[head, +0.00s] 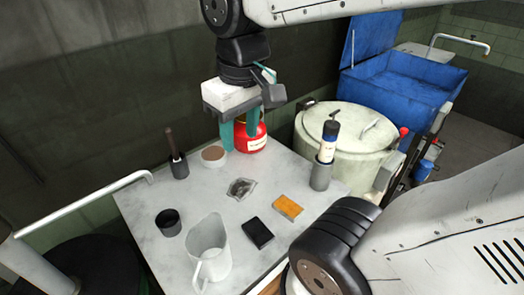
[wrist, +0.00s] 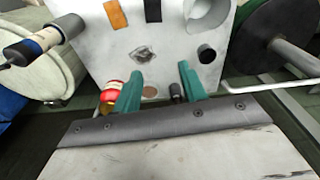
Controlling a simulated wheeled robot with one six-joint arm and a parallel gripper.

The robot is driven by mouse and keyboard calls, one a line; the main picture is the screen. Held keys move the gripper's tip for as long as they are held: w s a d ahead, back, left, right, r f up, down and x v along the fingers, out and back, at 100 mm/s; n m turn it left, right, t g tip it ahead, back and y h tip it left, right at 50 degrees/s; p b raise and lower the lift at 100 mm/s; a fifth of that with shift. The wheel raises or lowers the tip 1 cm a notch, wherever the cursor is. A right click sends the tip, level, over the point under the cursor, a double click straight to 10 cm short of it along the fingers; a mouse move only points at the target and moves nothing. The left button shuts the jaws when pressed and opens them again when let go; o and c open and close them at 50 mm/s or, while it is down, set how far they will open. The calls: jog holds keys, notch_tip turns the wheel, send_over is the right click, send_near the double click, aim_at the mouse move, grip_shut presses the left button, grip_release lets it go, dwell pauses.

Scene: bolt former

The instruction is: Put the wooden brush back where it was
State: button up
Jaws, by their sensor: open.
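What looks like the wooden brush (head: 170,140) stands upright, its brown handle rising from a dark holder (head: 180,168) at the table's left back edge. Its bristles are not visible. In the wrist view a small dark upright shape (wrist: 177,90), probably the same holder or brush, shows beside my right-hand finger, partly hidden. My gripper (head: 240,132) is open with teal fingers pointing down, above the table's back edge and right of the brush. Nothing is between the fingers in the wrist view (wrist: 160,72).
Near my gripper are a red canister (head: 252,138) and a brown-topped round tin (head: 213,153).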

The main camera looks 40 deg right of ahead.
jog(key=shift+m, duration=0.5)
jog(key=s, duration=0.1)
jog(key=s+f, duration=0.1)
jog(key=s, duration=0.1)
jog(key=s+f, duration=0.1)
jog(key=s, duration=0.1)
jog(key=shift+s+d, duration=0.1)
jog(key=shift+s, duration=0.15)
